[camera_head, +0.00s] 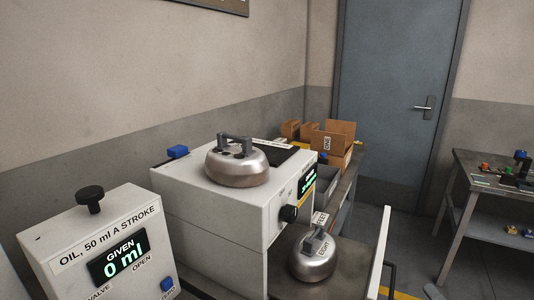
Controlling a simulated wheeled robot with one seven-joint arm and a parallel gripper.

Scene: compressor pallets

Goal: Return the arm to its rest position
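My gripper and arm are not in view in the head camera. A silver, dome-shaped compressor (237,172) with dark fittings sits on top of a white machine (207,220). Nothing of mine touches either one.
A white oil dispenser (55,245) reads "GIVEN 0 ml" at the lower left. Cardboard boxes (334,143) stand behind the machine. A white upright panel (379,252) edges the dark surface. A metal table (490,185) is at the right, with floor between and a grey door (394,90) behind.

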